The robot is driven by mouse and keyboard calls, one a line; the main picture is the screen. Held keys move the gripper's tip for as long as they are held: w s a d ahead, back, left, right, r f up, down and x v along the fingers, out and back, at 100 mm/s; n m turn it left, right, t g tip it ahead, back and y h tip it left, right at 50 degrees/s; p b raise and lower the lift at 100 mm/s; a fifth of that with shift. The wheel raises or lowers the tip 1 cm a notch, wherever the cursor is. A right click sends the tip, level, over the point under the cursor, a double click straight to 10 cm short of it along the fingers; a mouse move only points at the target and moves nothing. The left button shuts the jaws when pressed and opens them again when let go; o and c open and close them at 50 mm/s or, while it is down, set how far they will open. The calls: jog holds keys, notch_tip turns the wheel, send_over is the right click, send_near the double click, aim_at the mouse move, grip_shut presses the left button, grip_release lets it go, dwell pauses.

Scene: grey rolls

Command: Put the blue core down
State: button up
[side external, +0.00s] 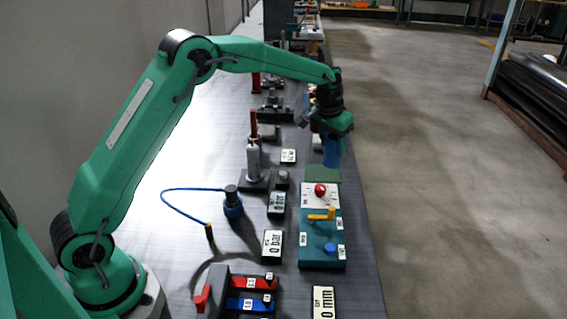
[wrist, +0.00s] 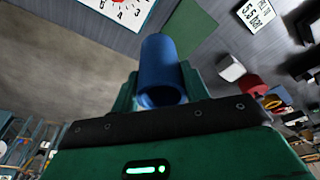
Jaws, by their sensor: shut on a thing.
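The blue core (side external: 331,152) is a short blue cylinder held under my gripper (side external: 335,136) at the right side of the bench. It also shows in the wrist view (wrist: 160,72) as a hollow tube between the green jaws. My gripper (wrist: 160,88) is shut on it. In the side view the core hangs roughly upright near a flat green pad (side external: 322,174). The pad also shows in the wrist view (wrist: 196,32), beyond the core. I cannot tell whether the core touches anything below.
A teal panel (side external: 322,256) with a red knob (side external: 320,190), a yellow lever (side external: 321,215) and a blue knob (side external: 329,248) stands in front of the pad. A metal post fixture (side external: 253,160) stands to the left. The bench's right edge is close by.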

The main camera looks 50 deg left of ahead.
jog(key=shift+w+a+f, duration=0.45)
jog(key=shift+a+f, duration=0.4)
jog(key=shift+f, duration=0.4)
jog(key=shift+w+a+f, duration=0.4)
jog(key=shift+a+f, duration=0.4)
jog(key=shift+f, duration=0.4)
jog(key=shift+w+a+f, duration=0.45)
jog(key=shift+a+f, duration=0.4)
jog(key=shift+f, duration=0.4)
jog(key=shift+f, duration=0.1)
jog(key=o, duration=0.9)
jog(key=shift+c, duration=0.2)
jog(key=v, duration=1.2)
jog(key=shift+d, duration=0.1)
